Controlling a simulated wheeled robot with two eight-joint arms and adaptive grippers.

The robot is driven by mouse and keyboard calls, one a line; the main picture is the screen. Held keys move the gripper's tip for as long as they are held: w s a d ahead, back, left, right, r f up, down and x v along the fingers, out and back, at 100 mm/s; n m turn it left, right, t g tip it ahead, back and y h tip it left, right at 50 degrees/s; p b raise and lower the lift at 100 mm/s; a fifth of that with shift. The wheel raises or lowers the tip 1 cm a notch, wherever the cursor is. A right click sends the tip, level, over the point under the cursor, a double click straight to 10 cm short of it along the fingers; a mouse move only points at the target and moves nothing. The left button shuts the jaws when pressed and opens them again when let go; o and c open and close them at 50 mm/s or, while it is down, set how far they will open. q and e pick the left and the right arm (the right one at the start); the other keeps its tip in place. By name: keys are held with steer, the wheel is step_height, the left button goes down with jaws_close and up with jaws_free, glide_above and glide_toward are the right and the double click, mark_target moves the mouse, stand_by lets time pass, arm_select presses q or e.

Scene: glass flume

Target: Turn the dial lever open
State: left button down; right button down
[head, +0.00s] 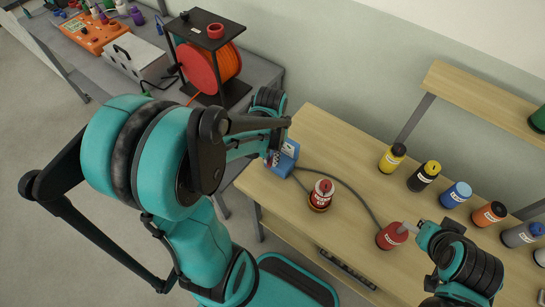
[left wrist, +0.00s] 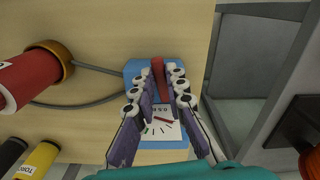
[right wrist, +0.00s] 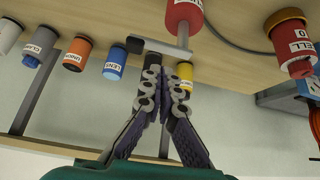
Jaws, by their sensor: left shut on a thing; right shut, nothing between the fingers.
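A blue dial box (head: 289,160) stands at the left end of the wooden table. In the left wrist view its blue body (left wrist: 137,70) carries a white dial face (left wrist: 158,128) with a red needle. A red lever (left wrist: 157,66) rises from the box between the fingertips of my left gripper (left wrist: 165,78), which is shut on it. In the head view my left gripper (head: 276,150) is partly hidden by its own arm. My right gripper (right wrist: 166,72) is shut and empty, its tips close to a grey bar (right wrist: 163,49) on a red cylinder (right wrist: 184,14); contact is unclear.
A labelled red canister (head: 321,194) on a brown base stands right of the dial box; a grey cable runs behind it. Several coloured bottles, including a yellow one (head: 392,158), line the table's back. A red and orange reel (head: 212,67) stands on the grey bench.

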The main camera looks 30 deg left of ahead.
mark_target(270, 160)
arm_select(q)
steer(key=shift+a+m, duration=0.1)
steer(key=shift+m, duration=0.3)
steer(key=c, duration=1.8)
jaws_free()
step_height(270, 160, up, 12)
